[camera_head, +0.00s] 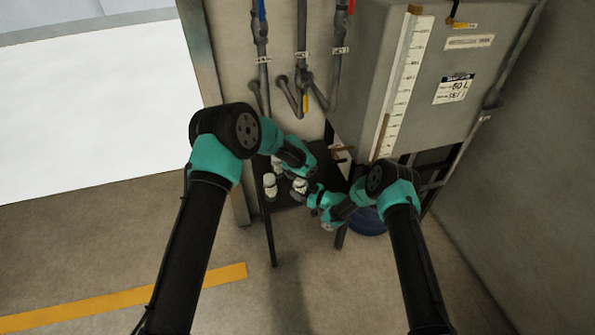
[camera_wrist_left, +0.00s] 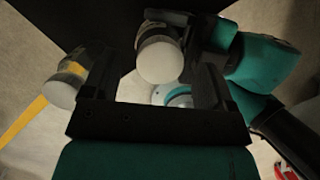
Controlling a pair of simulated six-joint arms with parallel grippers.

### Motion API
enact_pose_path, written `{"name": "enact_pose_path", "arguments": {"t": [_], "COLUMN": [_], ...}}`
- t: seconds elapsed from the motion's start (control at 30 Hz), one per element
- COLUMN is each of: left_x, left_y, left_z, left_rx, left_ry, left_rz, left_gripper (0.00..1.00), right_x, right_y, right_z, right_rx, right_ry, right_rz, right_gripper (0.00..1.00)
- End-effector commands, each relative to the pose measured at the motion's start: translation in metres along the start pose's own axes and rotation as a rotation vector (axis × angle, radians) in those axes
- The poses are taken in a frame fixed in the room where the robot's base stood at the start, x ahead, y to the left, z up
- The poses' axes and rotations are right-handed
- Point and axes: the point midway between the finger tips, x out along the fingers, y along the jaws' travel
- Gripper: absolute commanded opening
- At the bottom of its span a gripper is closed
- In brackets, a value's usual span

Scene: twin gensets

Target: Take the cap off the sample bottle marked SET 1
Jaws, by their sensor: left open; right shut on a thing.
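Small white-capped sample bottles stand on a dark stand; one (camera_head: 270,185) is at the left in the head view and another (camera_head: 299,187) is beside my right gripper (camera_head: 312,194). My right gripper is shut on a bottle (camera_wrist_left: 158,45), which shows in the left wrist view with its round white cap (camera_wrist_left: 160,62) facing the camera. My left gripper (camera_wrist_left: 152,78) is open, its fingers either side of that cap, with no clear contact. No SET 1 marking can be read.
A grey tank (camera_head: 425,70) with a scale strip hangs above right of the dark stand (camera_head: 285,201). Pipes (camera_head: 302,75) run down the wall behind. A blue container (camera_head: 368,222) is below. Another white round thing (camera_wrist_left: 178,96) is close to my left gripper. Open floor lies left.

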Motion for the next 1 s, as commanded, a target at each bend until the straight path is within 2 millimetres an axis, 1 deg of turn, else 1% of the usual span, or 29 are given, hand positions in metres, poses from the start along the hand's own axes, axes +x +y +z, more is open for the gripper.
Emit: {"name": "enact_pose_path", "arguments": {"t": [0.13,0.4,1.0], "left_x": [0.0076,0.0081,0.0078], "left_y": [-0.0001,-0.0002,-0.0002], "left_z": [-0.0001,0.0,0.0001], "left_rx": [-0.001,0.0,0.0], "left_ry": [0.0,-0.001,0.0], "left_rz": [0.0,0.0,0.0], "left_gripper": [0.79,0.79,0.21], "right_x": [0.0,0.0,0.0], "right_y": [0.0,0.0,0.0], "right_z": [0.0,-0.0001,0.0], "right_rx": [0.0,0.0,0.0], "right_ry": [0.0,0.0,0.0], "right_rz": [0.0,0.0,0.0], "right_gripper": [0.0,0.0,0.0]}}
